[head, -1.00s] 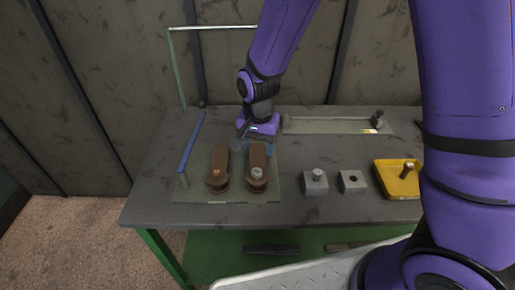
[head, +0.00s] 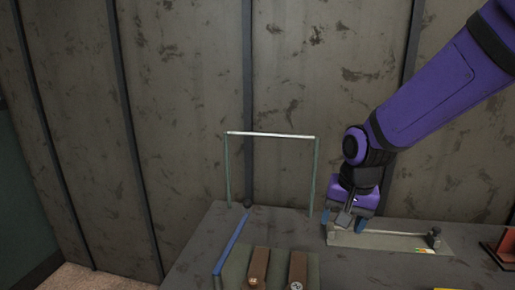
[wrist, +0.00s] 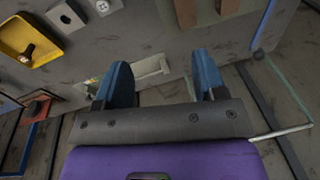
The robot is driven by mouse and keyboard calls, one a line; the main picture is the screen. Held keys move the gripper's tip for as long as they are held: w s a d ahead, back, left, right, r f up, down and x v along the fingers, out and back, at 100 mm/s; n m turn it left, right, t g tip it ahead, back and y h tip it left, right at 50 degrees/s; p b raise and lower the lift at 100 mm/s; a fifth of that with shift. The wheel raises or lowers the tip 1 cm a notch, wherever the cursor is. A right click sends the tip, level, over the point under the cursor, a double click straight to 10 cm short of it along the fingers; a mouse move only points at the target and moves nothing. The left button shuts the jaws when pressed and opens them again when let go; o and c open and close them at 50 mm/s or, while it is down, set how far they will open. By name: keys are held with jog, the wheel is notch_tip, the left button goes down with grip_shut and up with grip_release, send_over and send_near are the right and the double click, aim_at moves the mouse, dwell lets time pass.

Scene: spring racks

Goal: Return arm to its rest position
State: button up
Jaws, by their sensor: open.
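My gripper (head: 343,221) is open, with nothing between its two blue fingers. In the head view it hangs in front of the back wall, over the left end of a pale flat plate at the back of the table. My purple arm reaches in from the upper right. In the wrist view my gripper (wrist: 162,75) shows its fingers spread apart, with table surface and the pale plate (wrist: 150,70) beyond them. Whether the fingers touch the plate is hard to tell; they appear apart from it.
A thin upright frame (head: 272,135) stands left of my gripper. A blue bar (head: 232,243) and two brown blocks (head: 259,268) lie at the front left. The wrist view shows a yellow tray (wrist: 14,42) and a grey block with a hole (wrist: 66,17). The wall (head: 190,120) stands behind.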

jog(key=s+d+r+n+t, duration=0.1)
jog(key=s+d+r+n, duration=0.1)
jog(key=s+d+r, duration=0.4)
jog(key=s+d+r+n+t+h, duration=0.1)
jog(key=s+d+r+t, duration=0.1)
jog(key=s+d+r, duration=0.4)
jog(key=shift+s+r+n+t, duration=0.35)
jog(key=shift+s+r, duration=0.8)
jog(key=shift+s, duration=1.45)
